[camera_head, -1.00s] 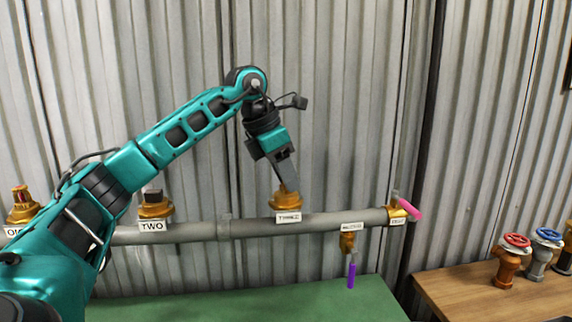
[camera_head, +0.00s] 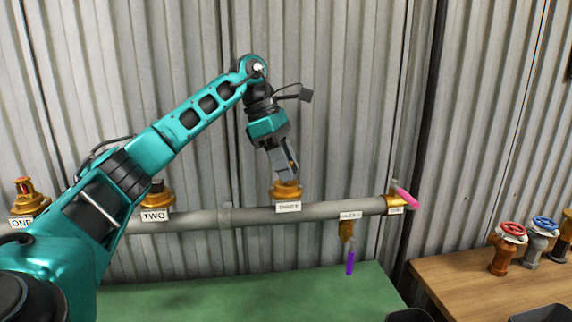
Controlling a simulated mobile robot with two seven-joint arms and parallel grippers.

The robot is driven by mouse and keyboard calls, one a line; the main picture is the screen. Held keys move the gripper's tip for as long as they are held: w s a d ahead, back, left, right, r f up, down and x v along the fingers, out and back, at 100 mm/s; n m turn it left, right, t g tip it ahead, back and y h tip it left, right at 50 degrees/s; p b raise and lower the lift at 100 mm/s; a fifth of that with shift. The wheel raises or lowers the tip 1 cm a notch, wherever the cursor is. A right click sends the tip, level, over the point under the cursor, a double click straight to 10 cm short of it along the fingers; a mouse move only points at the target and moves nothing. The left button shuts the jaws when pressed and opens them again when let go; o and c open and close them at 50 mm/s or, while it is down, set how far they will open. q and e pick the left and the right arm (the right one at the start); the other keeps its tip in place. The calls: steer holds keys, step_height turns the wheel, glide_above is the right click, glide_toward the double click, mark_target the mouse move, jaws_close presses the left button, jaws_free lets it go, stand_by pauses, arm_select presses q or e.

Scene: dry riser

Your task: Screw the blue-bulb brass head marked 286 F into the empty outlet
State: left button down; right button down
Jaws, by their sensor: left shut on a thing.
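My left gripper (camera_head: 285,177) points down, shut, with its fingertips at the top of the brass outlet labelled THREE (camera_head: 288,193). What it holds there is mostly hidden by the fingers and the fitting; I cannot make out a blue bulb or a 286 F mark. The outlet labelled ONE (camera_head: 30,199) carries a brass head with a red part. The outlet labelled TWO (camera_head: 157,197) has a dark piece on top. My right gripper is not in view.
A grey pipe (camera_head: 335,211) carries the outlets before a corrugated wall. A purple-handled piece (camera_head: 350,262) hangs below it and a pink-handled one (camera_head: 406,197) sits at its right end. Valves with red (camera_head: 512,230) and blue (camera_head: 545,224) wheels stand on a wooden table (camera_head: 460,281).

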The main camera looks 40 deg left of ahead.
arm_select(q)
steer(key=shift+r+m, duration=0.15)
steer(key=shift+m, duration=0.25)
steer(key=m+g, duration=0.1)
steer(key=m, duration=0.1)
steer(key=m+g, duration=0.1)
steer(key=m, duration=0.2)
steer(key=shift+m+h, duration=0.3)
steer(key=c, duration=0.8)
jaws_free()
